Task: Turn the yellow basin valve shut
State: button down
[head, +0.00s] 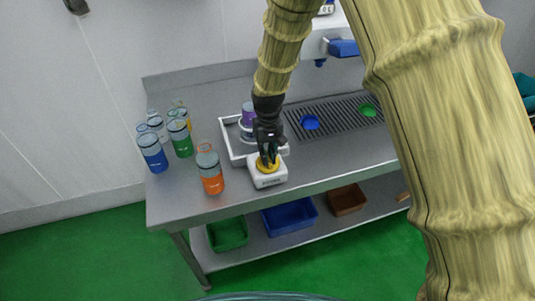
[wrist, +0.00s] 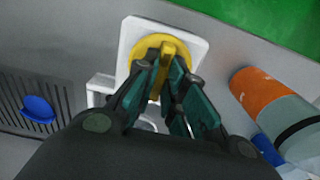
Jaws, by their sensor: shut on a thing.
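The yellow basin valve (head: 268,165) is a round knob with a raised bar, set on a white block (head: 268,178) near the front edge of the steel counter. In the wrist view the yellow valve (wrist: 151,46) lies straight ahead, on its white plate (wrist: 127,42). My gripper (head: 268,155) points down onto the valve from above. In the wrist view my gripper (wrist: 166,88) has its green-padded fingers on both sides of the raised bar, shut on it. The fingers hide part of the knob.
An orange-filled bottle (head: 211,175) stands just left of the valve block. Green (head: 180,138) and blue (head: 152,155) bottles stand farther left. A white tray (head: 228,140) with a purple-topped item is behind. A drain grate (head: 335,120) lies right. Bins (head: 290,215) sit on the shelf below.

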jog(key=c, duration=1.5)
grip_release()
notch_tip(320, 180, up, 12)
jog(key=shift+a, duration=0.1)
